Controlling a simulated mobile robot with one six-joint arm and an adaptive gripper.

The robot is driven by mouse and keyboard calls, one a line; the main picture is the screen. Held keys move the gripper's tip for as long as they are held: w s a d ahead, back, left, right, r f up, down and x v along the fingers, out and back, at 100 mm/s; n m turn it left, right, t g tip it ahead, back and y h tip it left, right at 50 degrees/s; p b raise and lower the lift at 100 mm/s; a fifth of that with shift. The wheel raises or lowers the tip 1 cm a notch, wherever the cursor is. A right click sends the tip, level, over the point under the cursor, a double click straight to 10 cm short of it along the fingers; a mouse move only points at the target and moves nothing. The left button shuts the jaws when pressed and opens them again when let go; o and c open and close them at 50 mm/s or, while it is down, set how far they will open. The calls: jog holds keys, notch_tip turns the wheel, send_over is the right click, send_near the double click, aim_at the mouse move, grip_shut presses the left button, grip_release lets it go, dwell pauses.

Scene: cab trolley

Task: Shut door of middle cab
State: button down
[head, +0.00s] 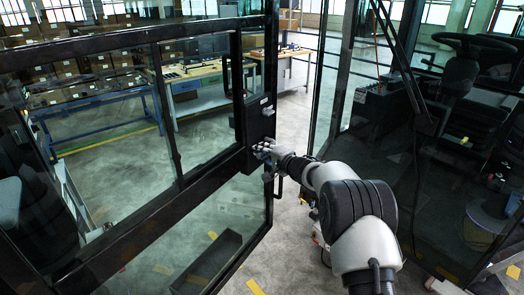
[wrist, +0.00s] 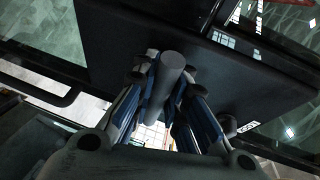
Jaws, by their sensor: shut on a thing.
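The cab door (head: 180,180), a black frame with large glass panes, stands open across the left half of the head view. My gripper (head: 266,152) is at the door's right edge, at a dark plate with the handle. In the wrist view a grey round handle bar (wrist: 171,72) lies between the blue-padded fingers of my gripper (wrist: 168,90), which is shut on it. The dark door panel (wrist: 230,75) is behind the bar. In the head view the handle is mostly hidden by the gripper.
A cab with a steering wheel (head: 474,42) and seat shows through glass at the right. A black pillar (head: 337,85) stands between door and cab, with floor visible in the gap. Workbenches (head: 205,75) and shelved boxes are behind the door.

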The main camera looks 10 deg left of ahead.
jog(key=shift+a+f+n+t+b, duration=0.15)
jog(key=shift+f+n+t+b, duration=0.35)
jog(key=shift+n+b, duration=0.45)
jog(key=shift+r, duration=0.1)
jog(key=c, duration=1.8)
grip_release()
jog(key=shift+o, duration=1.1)
jog(key=shift+f, duration=0.2)
jog(key=shift+s, duration=0.1)
jog(key=v, duration=0.8)
